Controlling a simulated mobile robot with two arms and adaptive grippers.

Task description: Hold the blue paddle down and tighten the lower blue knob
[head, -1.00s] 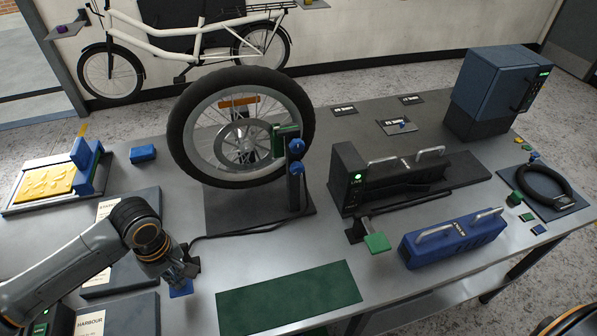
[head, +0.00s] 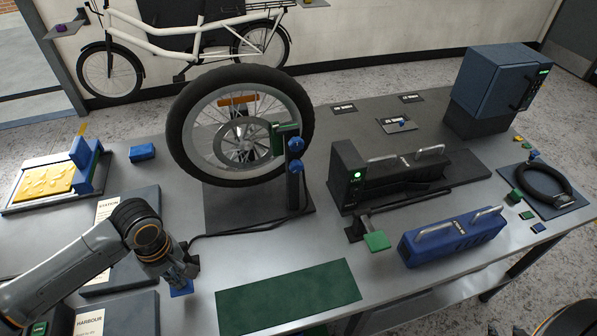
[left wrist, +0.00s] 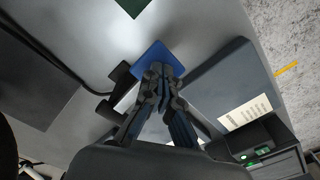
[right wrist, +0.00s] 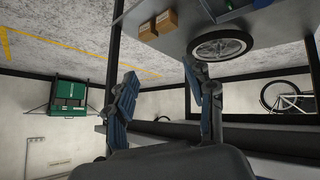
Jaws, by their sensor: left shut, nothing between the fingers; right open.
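The blue paddle (head: 181,289) is a small square plate at the front left of the bench. My left gripper (head: 186,274) points down over it with fingers shut and empty. In the left wrist view the paddle (left wrist: 153,54) shows just beyond the fingertips (left wrist: 161,72); they overlap its near edge, and I cannot tell whether they press it. The lower blue knob (head: 296,166) is on the dark post beside the wheel, below an upper blue knob (head: 295,144). My right gripper (right wrist: 168,82) is open and empty in the right wrist view, away from the knob.
The spoked wheel (head: 179,125) stands left of the post. A green paddle (head: 377,241), a blue handled block (head: 452,240) and a black live unit (head: 347,165) lie to the right. A green mat (head: 288,293) lies flat in front. A cable runs behind the blue paddle.

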